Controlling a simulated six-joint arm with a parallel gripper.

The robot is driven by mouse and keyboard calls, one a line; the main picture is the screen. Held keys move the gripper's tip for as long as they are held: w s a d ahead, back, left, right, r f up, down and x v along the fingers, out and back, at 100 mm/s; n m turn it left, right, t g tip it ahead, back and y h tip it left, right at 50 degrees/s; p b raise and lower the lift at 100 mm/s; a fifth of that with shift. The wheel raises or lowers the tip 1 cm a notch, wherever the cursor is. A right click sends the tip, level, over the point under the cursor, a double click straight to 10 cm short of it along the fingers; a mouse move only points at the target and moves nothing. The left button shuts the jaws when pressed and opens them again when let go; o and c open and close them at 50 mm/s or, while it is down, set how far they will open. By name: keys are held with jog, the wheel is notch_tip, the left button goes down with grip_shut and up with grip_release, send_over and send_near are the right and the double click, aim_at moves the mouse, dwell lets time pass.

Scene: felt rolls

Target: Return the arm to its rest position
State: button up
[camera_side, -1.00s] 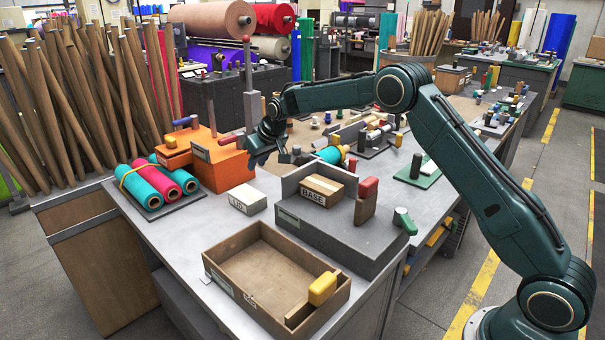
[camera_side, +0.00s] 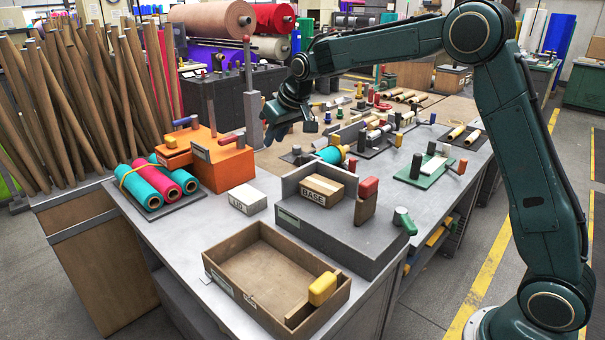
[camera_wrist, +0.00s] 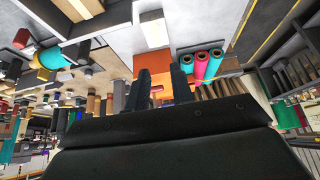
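My gripper (camera_side: 291,128) hangs in the air above the workbench in the side view, behind the grey block with the BASE box and to the right of the orange box. In the wrist view, its two dark fingers (camera_wrist: 162,83) stand apart with nothing between them, so it is open and empty. My dark green arm reaches up from its base at the right and bends over the bench.
On the bench are an orange box (camera_side: 222,163), teal and pink rolls (camera_side: 158,181), a white box (camera_side: 248,199), a BASE box (camera_side: 319,189), a wooden tray (camera_side: 219,278) with a yellow-handled tool (camera_side: 322,289), and a teal roll (camera_side: 331,155). Brown tubes lean at the left.

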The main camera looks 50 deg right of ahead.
jog(key=s+a+r, duration=0.1)
jog(key=s+r, duration=0.3)
jog(key=s, duration=0.6)
jog(key=s+a+r, duration=0.1)
jog(key=s+r, duration=0.3)
jog(key=s, duration=0.6)
jog(key=s+f, duration=0.2)
jog(key=s, duration=0.9)
jog(key=s+f, duration=0.3)
jog(key=s, duration=0.8)
jog(key=shift+a+g, duration=0.3)
jog(key=shift+a, duration=0.05)
jog(key=shift+o, duration=0.3)
jog(key=shift+f, duration=0.1)
jog(key=o, duration=1.5)
